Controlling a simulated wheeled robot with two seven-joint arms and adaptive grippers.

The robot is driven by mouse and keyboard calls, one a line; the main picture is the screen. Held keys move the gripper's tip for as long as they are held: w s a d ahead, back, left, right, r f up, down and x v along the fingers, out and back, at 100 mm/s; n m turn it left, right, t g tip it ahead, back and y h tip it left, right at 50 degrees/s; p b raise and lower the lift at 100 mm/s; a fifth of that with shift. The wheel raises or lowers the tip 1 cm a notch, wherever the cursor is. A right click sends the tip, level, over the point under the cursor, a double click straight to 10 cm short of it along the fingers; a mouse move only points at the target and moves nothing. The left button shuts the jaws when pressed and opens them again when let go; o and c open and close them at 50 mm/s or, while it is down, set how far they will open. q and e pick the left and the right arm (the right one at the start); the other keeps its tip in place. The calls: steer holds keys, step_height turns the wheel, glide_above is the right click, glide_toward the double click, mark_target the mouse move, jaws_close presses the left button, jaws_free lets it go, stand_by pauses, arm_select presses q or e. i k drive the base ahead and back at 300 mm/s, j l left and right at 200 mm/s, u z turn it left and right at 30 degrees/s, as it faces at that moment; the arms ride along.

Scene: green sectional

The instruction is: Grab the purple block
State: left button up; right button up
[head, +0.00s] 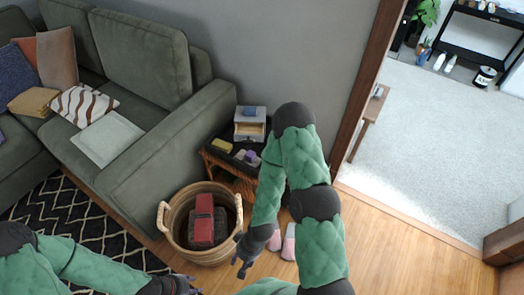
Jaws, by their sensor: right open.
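A small purple block (251,156) lies in the dark tray top of the wicker side table (214,163), left of my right arm. It is small in the view, and my arm passes close on its right. My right gripper (240,269) is open and empty, pointing down beside the wicker basket, well below and nearer than the block. My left gripper (190,287) is low at the bottom edge, left of the right one and far from the block. Its fingers are too small and partly cut off to judge.
A yellow block (222,145) and a small drawer box (250,124) share the table. The wicker basket (178,238) holding red things stands in front. Pink slippers (288,243) lie on the floor. The green sofa (165,130) borders the table's left.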

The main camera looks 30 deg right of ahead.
mark_target(251, 156)
steer(key=z, duration=0.9)
steer(key=l, duration=0.5)
steer(key=k+l+u, duration=0.1)
steer(key=l, duration=0.35)
steer(key=k+l, duration=0.1)
steer(key=l, duration=0.35)
steer(key=k+l, duration=0.1)
steer(key=l, duration=0.4)
steer(key=i+l, duration=0.2)
steer(key=l, duration=0.15)
steer(key=i+l+u, duration=0.15)
steer(key=l, duration=0.2)
steer(key=i+l, duration=0.2)
steer(key=l, duration=0.15)
steer(key=i+l+u, duration=0.1)
steer(key=l, duration=0.25)
steer(key=i+u, duration=0.15)
steer(key=i, duration=0.85)
